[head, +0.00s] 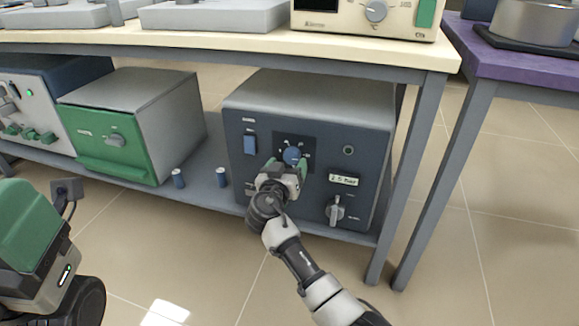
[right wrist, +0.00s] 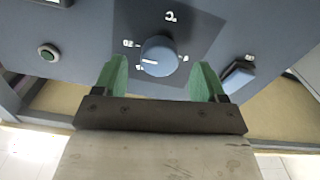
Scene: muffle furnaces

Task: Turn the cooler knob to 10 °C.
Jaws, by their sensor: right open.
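The cooler (head: 310,100) appears to be the dark blue box on the low shelf, with a grey top. Its round blue knob (head: 291,156) sits on a dark dial plate with small white marks; it also shows in the right wrist view (right wrist: 159,52). A white pointer line on the knob points left in that view, below a mark that looks like 20. My right gripper (right wrist: 160,80) is open, its green fingers either side of the knob's near edge, apart from it. My left gripper (head: 32,232) shows close up at the left; its opening cannot be made out.
A green-fronted box (head: 120,140) stands left. Two small blue cylinders stand between. The tabletop (head: 230,43) overhangs; a table leg (head: 405,180) stands right.

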